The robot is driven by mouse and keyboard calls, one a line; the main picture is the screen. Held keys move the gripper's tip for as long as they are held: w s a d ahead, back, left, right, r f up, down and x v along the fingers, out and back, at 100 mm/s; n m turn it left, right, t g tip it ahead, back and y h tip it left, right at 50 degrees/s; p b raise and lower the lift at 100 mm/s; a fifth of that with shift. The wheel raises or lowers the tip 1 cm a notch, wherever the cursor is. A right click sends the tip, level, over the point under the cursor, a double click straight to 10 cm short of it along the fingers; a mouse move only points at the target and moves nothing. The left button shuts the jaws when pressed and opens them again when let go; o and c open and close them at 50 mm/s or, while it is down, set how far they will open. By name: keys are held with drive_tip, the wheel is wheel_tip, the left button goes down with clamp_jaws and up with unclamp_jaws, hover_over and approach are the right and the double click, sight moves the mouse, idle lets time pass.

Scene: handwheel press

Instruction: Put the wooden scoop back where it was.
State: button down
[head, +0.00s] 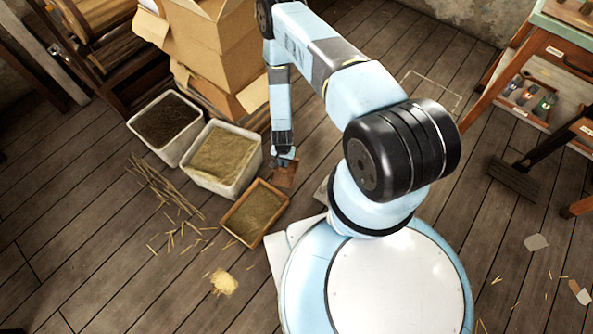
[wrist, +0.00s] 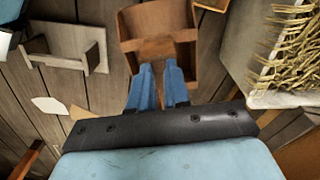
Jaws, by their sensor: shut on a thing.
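The wooden scoop (head: 285,175) is a small brown open box shape, held in my gripper (head: 284,158) just to the right of the bins in the head view. In the wrist view the scoop (wrist: 150,22) lies beyond my blue fingers (wrist: 158,75), which are shut on its near part. Its hollow looks empty. The part between the fingers is partly hidden. I cannot tell how far it is above the floor.
A bin of dark material (head: 133,122), a pale bin of tan material (head: 187,176) and a wooden tray of greenish grain (head: 229,229) stand left of my gripper. Cardboard boxes (head: 210,50) are stacked behind. Straw (head: 165,185) lies on the floor. A table (head: 550,40) stands far right.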

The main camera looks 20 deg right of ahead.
drive_tip(key=shift+s+d+f, duration=0.1)
drive_tip(key=shift+s+f, duration=0.95)
drive_tip(key=shift+f, duration=0.2)
hover_over(294, 164)
wheel_tip(294, 164, down, 4)
drive_tip(key=shift+r, duration=0.1)
drive_tip(key=w+d+f, duration=0.3)
drive_tip(key=w+f, duration=0.1)
drive_tip(key=f, duration=0.5)
drive_tip(key=shift+d, duration=0.3)
drive_tip(key=shift+f, duration=0.1)
drive_tip(key=c, duration=1.1)
unclamp_jaws()
